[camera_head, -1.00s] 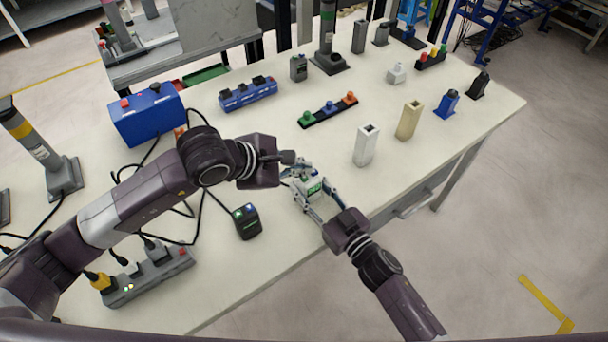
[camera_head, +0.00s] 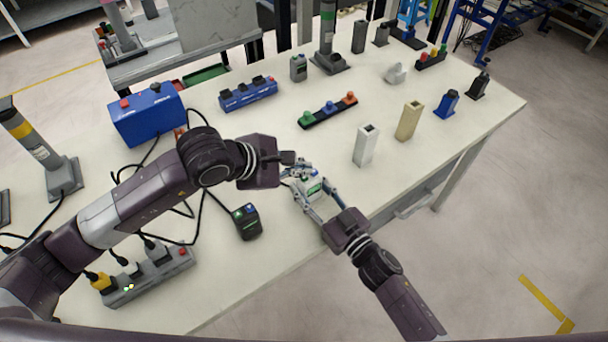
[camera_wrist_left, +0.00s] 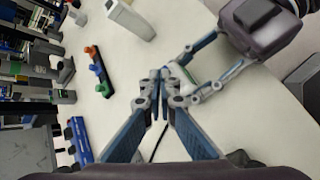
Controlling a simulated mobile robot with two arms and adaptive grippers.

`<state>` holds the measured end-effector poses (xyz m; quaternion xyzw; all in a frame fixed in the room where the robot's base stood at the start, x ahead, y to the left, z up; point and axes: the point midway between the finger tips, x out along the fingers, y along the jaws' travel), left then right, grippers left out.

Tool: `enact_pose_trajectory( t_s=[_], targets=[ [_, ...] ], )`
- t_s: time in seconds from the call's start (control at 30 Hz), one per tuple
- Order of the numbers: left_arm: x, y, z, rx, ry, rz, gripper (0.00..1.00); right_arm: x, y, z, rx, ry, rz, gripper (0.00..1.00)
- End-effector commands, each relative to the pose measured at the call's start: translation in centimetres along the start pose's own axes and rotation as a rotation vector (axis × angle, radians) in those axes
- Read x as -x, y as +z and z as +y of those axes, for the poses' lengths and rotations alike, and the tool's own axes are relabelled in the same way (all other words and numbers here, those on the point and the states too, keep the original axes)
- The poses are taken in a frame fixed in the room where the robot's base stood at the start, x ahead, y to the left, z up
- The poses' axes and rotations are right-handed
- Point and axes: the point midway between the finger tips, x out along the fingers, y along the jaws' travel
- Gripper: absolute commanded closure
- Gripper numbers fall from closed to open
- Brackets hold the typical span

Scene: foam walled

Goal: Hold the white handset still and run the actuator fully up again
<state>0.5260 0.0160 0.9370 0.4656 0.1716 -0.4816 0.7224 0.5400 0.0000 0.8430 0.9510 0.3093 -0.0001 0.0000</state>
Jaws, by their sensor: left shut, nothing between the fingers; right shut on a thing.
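The white handset (camera_head: 312,187), with a small green patch on its face, is held between the fingers of my right gripper (camera_head: 308,192) over the front part of the table. My left gripper (camera_head: 297,163) is shut and empty, its fingertips close to the handset's top end; I cannot tell if they touch. In the left wrist view its closed fingertips (camera_wrist_left: 161,82) hide much of the handset. A grey column with a yellow band (camera_head: 40,152) stands at the left and one with a green band (camera_head: 327,35) at the back. I cannot tell which is the actuator.
A black handset (camera_head: 247,221), a blue box (camera_head: 147,113) and a power strip (camera_head: 150,278) with cables lie around my left arm. A button strip (camera_head: 328,110), a white block (camera_head: 365,146) and a beige block (camera_head: 409,120) stand beyond the grippers. The table's front edge is clear.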

Motion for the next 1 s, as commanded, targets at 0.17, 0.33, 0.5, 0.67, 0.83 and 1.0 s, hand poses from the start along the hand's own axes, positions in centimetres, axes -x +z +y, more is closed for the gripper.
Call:
enact_pose_trajectory(
  t_s=[0.17,0.33,0.5,0.67,0.83,1.0],
  targets=[
    [-0.45,-0.35,-0.41,0.001,-0.002,0.001,1.00,0.00,-0.02,0.01,0.000,0.000,0.000,0.89],
    [-0.51,-0.37,-0.43,0.000,-0.001,0.000,1.00,0.00,-0.02,0.01,0.000,0.000,0.000,0.89],
    [-0.50,-0.36,-0.41,0.000,-0.001,0.000,1.00,0.00,-0.01,0.01,0.000,0.000,0.000,0.89],
    [-0.57,-0.41,-0.46,0.000,-0.001,0.000,1.00,0.00,-0.01,0.01,0.000,0.000,0.000,0.89],
    [-0.71,-0.50,-0.56,0.000,-0.001,0.000,1.00,0.00,-0.01,0.01,0.000,0.000,0.000,0.89],
    [-0.85,-0.60,-0.65,0.000,0.000,0.000,1.00,0.00,-0.02,0.00,0.000,0.000,0.000,0.89]
  ],
)
